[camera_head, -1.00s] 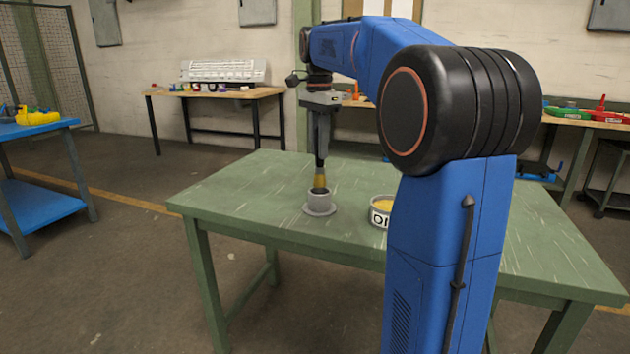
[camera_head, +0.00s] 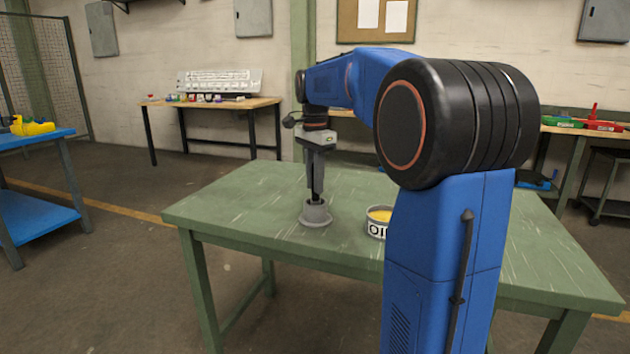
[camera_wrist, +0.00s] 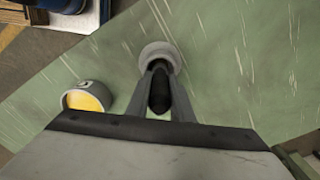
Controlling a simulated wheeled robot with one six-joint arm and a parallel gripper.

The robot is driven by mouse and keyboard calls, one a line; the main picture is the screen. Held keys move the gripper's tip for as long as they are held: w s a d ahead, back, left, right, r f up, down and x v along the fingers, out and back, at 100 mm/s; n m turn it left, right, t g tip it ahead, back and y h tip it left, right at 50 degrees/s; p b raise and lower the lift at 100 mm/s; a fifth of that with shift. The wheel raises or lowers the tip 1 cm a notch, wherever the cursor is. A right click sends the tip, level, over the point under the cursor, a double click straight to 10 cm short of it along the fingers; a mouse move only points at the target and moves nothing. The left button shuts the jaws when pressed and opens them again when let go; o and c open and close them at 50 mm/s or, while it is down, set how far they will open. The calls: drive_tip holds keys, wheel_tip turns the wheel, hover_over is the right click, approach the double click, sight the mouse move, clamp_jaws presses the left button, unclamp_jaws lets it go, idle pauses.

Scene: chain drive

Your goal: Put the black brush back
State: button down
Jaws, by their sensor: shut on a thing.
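The black brush (camera_head: 315,195) is upright, with its lower end down inside a small grey cup-shaped holder (camera_head: 316,219) on the green table. Its bristles are hidden in the holder. My gripper (camera_head: 315,190) is shut on the brush's handle, just above the holder's rim. In the wrist view the black handle (camera_wrist: 160,97) lies between the two fingers of my gripper (camera_wrist: 160,85), with the round holder (camera_wrist: 160,52) beyond it.
A tin of yellow contents marked OIL (camera_head: 378,222) stands right of the holder; it also shows in the wrist view (camera_wrist: 87,98). The green table (camera_head: 240,205) is otherwise largely clear. A blue table (camera_head: 35,215) and a wooden bench (camera_head: 215,103) stand farther off.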

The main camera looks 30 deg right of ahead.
drive_tip(key=c, duration=1.6)
unclamp_jaws()
drive_tip(key=shift+o, duration=0.2)
wheel_tip(320, 180, up, 12)
drive_tip(key=shift+a+r, duration=0.1)
drive_tip(key=s+a+f+n+t, duration=0.1)
drive_tip(key=s+a+f+n, duration=0.4)
drive_tip(key=s+f, duration=0.4)
drive_tip(key=s+a+f+n+t, duration=0.2)
drive_tip(key=s+a+f+n, duration=0.3)
drive_tip(key=s+f, duration=0.5)
drive_tip(key=s+a+f+n+t, duration=0.1)
drive_tip(key=s+a+f+n, duration=0.4)
drive_tip(key=s+f+n, duration=0.2)
drive_tip(key=s+f, duration=0.2)
drive_tip(key=s, duration=0.2)
drive_tip(key=shift+a+f+n+t, duration=0.25)
drive_tip(key=shift+f+n+t, duration=0.05)
drive_tip(key=shift+f+t, duration=0.1)
drive_tip(key=shift+s+r, duration=0.1)
